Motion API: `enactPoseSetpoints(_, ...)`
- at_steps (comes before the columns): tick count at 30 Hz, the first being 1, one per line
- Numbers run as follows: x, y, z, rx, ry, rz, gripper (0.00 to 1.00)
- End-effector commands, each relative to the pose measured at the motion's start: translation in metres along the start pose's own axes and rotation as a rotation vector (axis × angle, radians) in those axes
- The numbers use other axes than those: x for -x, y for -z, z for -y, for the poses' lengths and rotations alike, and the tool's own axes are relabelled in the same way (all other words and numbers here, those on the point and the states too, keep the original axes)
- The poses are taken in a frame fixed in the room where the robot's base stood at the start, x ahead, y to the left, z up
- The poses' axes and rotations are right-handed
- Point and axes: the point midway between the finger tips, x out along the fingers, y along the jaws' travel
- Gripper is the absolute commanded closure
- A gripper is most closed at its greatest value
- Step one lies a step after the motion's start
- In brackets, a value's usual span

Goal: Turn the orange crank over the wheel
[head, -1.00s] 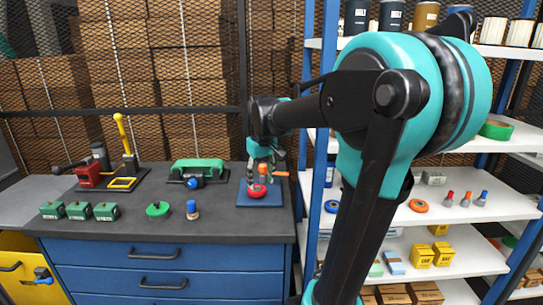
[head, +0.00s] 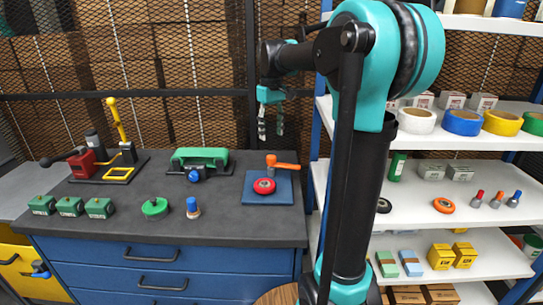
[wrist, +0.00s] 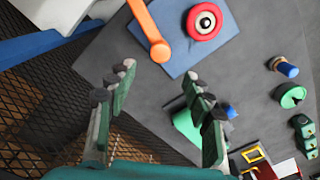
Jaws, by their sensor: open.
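The orange crank (head: 284,165) stands on a post at the back of a blue base plate (head: 281,188) on the workbench. Its arm points right in the head view, away from the red wheel (head: 264,186), which sits at the plate's front left. In the wrist view the crank (wrist: 146,27) lies beside the wheel (wrist: 205,21), not over it. My gripper (head: 271,126) is open and empty, raised above and behind the plate. Its spread fingers (wrist: 157,95) show in the wrist view, apart from the crank.
On the bench are a green-handled device (head: 200,158), a yellow lever press (head: 116,122), several green blocks (head: 70,206), a green knob (head: 154,207) and a blue-topped peg (head: 193,207). A mesh wall rises behind. White shelves (head: 470,190) stand right. The bench front is partly clear.

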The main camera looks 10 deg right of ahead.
Motion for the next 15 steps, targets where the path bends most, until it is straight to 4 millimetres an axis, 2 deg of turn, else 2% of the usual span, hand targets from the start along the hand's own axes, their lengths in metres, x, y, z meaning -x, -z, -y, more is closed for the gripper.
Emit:
enactPoseSetpoints(3, -0.025, 0.0, 0.0, 0.0, 0.0, 0.0, 0.49)
enactPoseSetpoints(9, -0.063, 0.0, 0.0, 0.0, 0.0, 0.0, 0.49)
enactPoseSetpoints(15, -0.089, 0.0, 0.0, 0.0, 0.0, 0.0, 0.49)
